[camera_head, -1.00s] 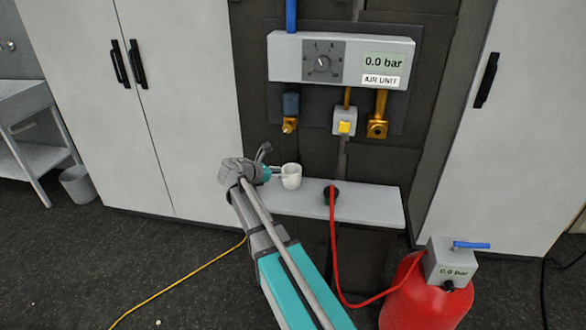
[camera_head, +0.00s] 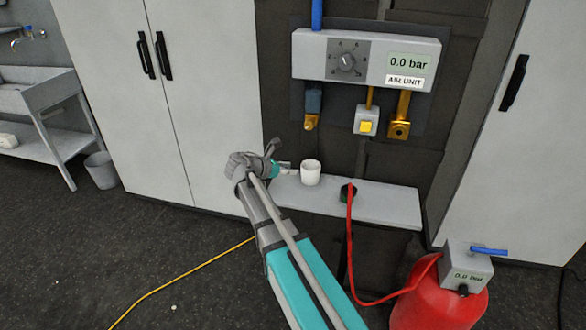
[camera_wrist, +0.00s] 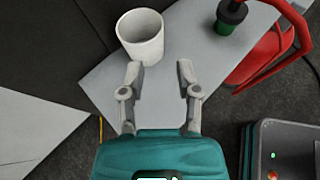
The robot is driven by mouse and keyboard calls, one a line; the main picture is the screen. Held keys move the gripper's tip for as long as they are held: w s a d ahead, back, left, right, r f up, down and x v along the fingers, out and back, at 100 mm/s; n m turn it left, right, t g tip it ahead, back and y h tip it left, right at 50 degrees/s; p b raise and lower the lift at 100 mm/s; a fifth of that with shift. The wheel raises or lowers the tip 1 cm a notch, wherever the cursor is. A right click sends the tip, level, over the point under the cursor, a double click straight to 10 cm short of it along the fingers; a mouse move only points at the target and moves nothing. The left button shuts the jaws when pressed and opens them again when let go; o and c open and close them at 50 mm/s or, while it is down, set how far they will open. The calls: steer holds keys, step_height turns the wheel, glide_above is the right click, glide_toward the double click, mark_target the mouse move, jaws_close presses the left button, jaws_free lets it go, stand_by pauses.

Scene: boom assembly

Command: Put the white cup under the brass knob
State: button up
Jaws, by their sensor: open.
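The white cup (camera_head: 311,173) stands upright on the grey shelf (camera_head: 385,203), below the brass knob (camera_head: 310,122) in the head view. The knob hangs at the bottom of a dark blue fitting under the air unit. My gripper (camera_head: 289,166) is just left of the cup, with a small gap between them. In the wrist view the cup (camera_wrist: 141,40) is beyond the fingertips of my gripper (camera_wrist: 160,72), slightly left of centre. The fingers are apart with nothing between them. The knob is not visible in the wrist view.
The air unit (camera_head: 385,60) reads 0.0 bar. A yellow button (camera_head: 366,127) and a brass fitting (camera_head: 399,128) hang right of the knob. A red hose (camera_head: 352,245) runs from a black plug (camera_head: 348,192) on the shelf to a red tank (camera_head: 437,298).

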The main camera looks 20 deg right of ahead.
steer(key=s+a+f+m+g+y, duration=0.1)
steer(key=s+a+f+m+y, duration=0.2)
steer(key=s+m, duration=0.3)
steer(key=s+a+f+m+g+y, duration=0.1)
steer(key=s+a+f+m+y, duration=0.2)
steer(key=s+m, duration=0.4)
steer(key=s+a+f+m+g+y, duration=0.1)
steer(key=s+a+f+m+y, duration=0.3)
steer(key=s+f+m+y, duration=0.1)
steer(key=s+m+y, duration=0.1)
steer(key=s+m, duration=0.1)
steer(key=s, duration=0.1)
steer(key=shift+s+y, duration=0.3)
steer(key=shift+y, duration=0.1)
steer(key=shift+f, duration=0.1)
stand_by(1.0)
